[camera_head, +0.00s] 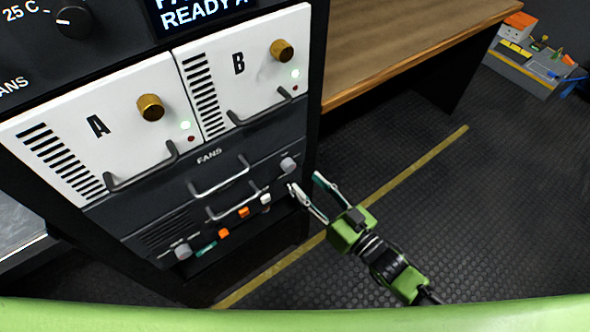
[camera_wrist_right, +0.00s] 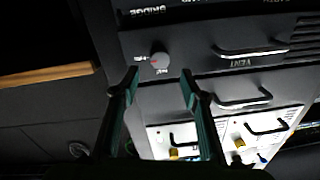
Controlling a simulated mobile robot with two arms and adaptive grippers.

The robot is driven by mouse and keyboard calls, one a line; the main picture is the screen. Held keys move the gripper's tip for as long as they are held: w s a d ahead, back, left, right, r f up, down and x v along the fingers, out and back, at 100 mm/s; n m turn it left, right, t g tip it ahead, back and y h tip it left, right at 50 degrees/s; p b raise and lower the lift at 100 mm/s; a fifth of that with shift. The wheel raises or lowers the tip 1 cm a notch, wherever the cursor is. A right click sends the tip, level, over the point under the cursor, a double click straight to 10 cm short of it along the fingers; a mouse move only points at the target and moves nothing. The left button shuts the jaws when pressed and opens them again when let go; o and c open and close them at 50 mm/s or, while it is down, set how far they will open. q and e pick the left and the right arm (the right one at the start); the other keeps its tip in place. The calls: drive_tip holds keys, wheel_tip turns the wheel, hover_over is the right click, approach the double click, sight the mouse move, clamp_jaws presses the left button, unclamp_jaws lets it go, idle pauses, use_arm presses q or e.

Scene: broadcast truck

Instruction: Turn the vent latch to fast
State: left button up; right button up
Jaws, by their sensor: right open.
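The vent latch is a small round grey knob (camera_head: 288,164) at the right end of a dark rack panel. In the right wrist view the knob (camera_wrist_right: 159,60), seen upside down, has a small red mark and tiny labels beside it that I cannot read surely. My right gripper (camera_head: 303,181) is open and empty, in front of the panel and just below the knob in the head view. In the right wrist view its two fingertips (camera_wrist_right: 160,72) are spread on either side of the knob, apparently short of it. My left gripper is out of view.
White modules A (camera_head: 75,140) and B (camera_head: 262,75) with brass knobs sit above. Metal handles (camera_head: 218,182) stick out of the dark panels, with orange and white switches lower down. A wooden worktop (camera_head: 400,40) stands to the right. The floor (camera_head: 500,200) is clear.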

sight(291, 168)
drive_tip(key=x, duration=0.6)
drive_tip(key=shift+w, duration=0.1)
drive_tip(key=shift+c, duration=0.4)
drive_tip(key=c, duration=1)
